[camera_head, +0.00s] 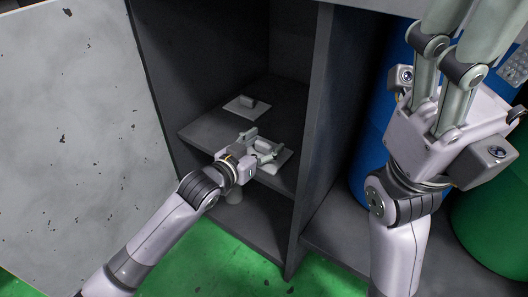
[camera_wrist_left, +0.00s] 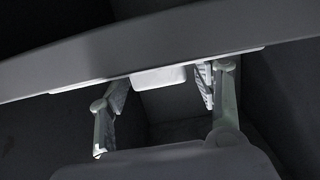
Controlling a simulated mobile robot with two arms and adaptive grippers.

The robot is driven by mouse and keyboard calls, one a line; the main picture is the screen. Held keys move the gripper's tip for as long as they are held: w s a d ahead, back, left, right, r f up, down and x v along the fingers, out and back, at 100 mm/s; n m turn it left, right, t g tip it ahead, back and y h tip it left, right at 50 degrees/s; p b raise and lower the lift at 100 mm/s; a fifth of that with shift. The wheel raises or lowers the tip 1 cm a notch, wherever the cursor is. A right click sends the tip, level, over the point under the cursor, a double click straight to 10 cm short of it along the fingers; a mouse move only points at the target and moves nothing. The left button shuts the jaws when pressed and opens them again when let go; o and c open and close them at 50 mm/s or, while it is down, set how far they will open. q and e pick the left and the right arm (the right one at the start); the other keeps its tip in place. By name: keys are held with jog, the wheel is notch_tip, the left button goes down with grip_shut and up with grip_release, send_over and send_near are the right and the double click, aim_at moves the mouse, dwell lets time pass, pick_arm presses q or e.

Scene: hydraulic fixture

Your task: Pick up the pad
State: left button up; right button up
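Two pale flat pads with raised handle blocks lie on the cabinet's middle shelf. The rear pad (camera_head: 240,106) lies clear of my arms. The front pad (camera_head: 284,156) is partly covered by my left gripper (camera_head: 262,147), which is over the shelf's front edge. In the left wrist view, the gripper's (camera_wrist_left: 160,88) two fingers are spread, with a pale block (camera_wrist_left: 160,76) between them and a gap on each side. A thin pale plate edge shows along the shelf there. My right gripper (camera_head: 468,45) is raised close to the head camera, its fingers apart, its tips cut off by the frame.
The grey shelf (camera_head: 205,131) sits between cabinet walls, with a divider (camera_head: 318,140) close on the right. An open door (camera_head: 75,130) stands on the left. A blue barrel (camera_head: 375,150) and a green barrel (camera_head: 495,225) stand at right. The green floor (camera_head: 215,265) is clear.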

pick_arm(q)
jog(key=c, duration=1)
jog(key=shift+o, duration=0.2)
